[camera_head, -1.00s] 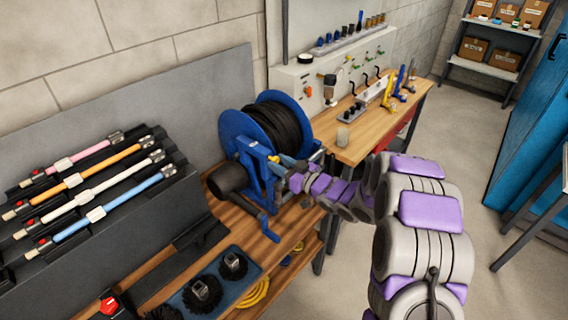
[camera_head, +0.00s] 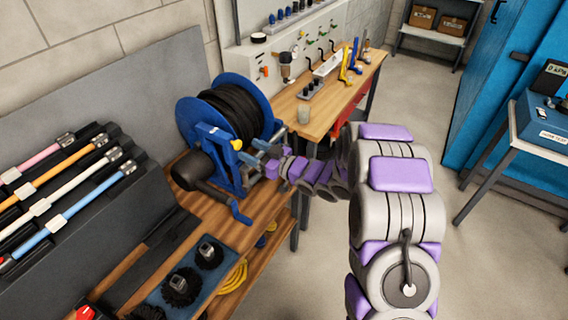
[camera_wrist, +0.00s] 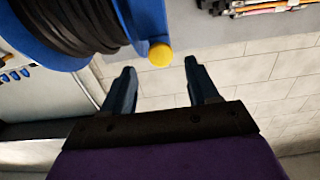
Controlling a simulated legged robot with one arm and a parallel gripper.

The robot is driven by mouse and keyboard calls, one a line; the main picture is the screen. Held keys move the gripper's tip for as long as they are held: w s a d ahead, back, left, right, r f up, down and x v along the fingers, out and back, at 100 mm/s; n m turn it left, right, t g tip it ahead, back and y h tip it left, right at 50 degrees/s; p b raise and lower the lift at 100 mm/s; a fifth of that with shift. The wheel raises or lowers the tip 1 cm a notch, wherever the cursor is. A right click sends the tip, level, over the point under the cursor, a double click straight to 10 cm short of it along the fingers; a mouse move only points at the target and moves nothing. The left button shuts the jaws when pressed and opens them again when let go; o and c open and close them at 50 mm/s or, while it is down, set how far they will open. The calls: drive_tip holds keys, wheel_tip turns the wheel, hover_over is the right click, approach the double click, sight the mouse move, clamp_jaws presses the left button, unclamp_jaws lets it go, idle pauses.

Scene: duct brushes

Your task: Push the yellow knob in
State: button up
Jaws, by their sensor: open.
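The yellow knob (camera_wrist: 160,54) is a small round knob on the blue frame of the hose reel (camera_wrist: 150,22). In the wrist view it lies just ahead of the gap between my fingertips. In the head view the knob (camera_head: 236,145) shows small on the reel's right side, facing my arm. The blue reel (camera_head: 185,112) holds wound black hose and stands on the wooden bench. My gripper (camera_wrist: 159,66) is open, with nothing between its fingers. In the head view my gripper (camera_head: 258,156) is beside the reel, partly hidden by its own wrist. I cannot tell whether it touches the knob.
A crank handle (camera_head: 238,211) sticks out below my gripper. A rack of coloured rods (camera_head: 60,195) and a tray of black brushes (camera_head: 165,296) lie left and in front. A second bench (camera_head: 318,112) stands behind. The floor at right is clear up to a small table (camera_head: 530,135).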

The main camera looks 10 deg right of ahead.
drive_tip(key=p+v, duration=0.1)
drive_tip(key=v, duration=1.2)
drive_tip(key=shift+f, duration=0.1)
drive_tip(key=w+d+r+m+h, duration=0.2)
drive_tip(key=w+d+m+h, duration=0.1)
drive_tip(key=d+h, duration=0.8)
drive_tip(key=s+d+r+m+g+h, duration=0.2)
drive_tip(key=s+d+r+m+h, duration=0.1)
drive_tip(key=s+d+h, duration=0.3)
drive_tip(key=s+a+r+m+g+y, duration=0.1)
drive_tip(key=s+a+g, duration=0.2)
drive_tip(key=s, duration=0.9)
drive_tip(key=s+a+r+m+g+y, duration=0.1)
drive_tip(key=s+a+g, duration=0.3)
drive_tip(key=s, duration=0.8)
drive_tip(key=s+a+r+m+g, duration=0.1)
drive_tip(key=s+a+m+g, duration=0.1)
drive_tip(key=s, duration=1)
drive_tip(key=shift+s+a+g+y, duration=0.2)
drive_tip(key=shift+a+g+y, duration=0.2)
drive_tip(key=shift+a+g, duration=0.7)
